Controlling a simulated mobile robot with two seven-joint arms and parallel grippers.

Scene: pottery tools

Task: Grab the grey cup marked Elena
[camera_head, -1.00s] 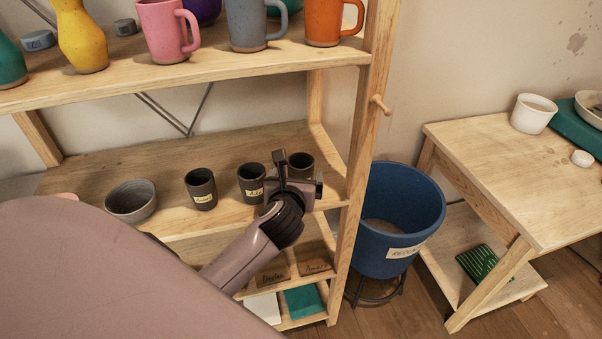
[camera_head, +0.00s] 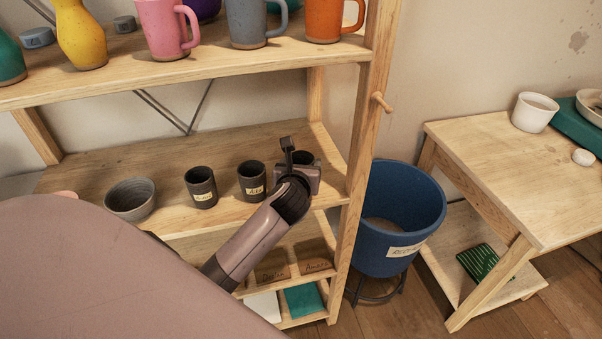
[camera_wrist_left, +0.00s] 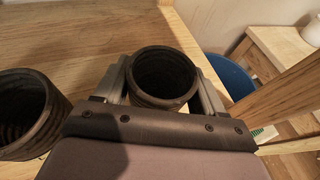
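Three dark grey cups stand upright on the middle shelf. The left cup (camera_head: 201,187) and the middle cup (camera_head: 252,180) carry cream labels too small to read surely. The right cup (camera_head: 304,157) is partly behind my left gripper (camera_head: 294,165), and its label is hidden, so I cannot tell which is Elena. In the left wrist view, the right cup (camera_wrist_left: 164,77) stands between the two fingers of my left gripper (camera_wrist_left: 162,82). The fingers are apart, one on each side, with narrow gaps seeming to show. Another dark cup (camera_wrist_left: 28,113) is at the left there. My right gripper is not in view.
A grey bowl (camera_head: 131,199) stands left of the cups. The shelf's right post (camera_head: 360,130) is close beside the right cup. Mugs, such as the pink mug (camera_head: 168,28), stand on the shelf above. A blue bin (camera_head: 400,220) stands right of the post.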

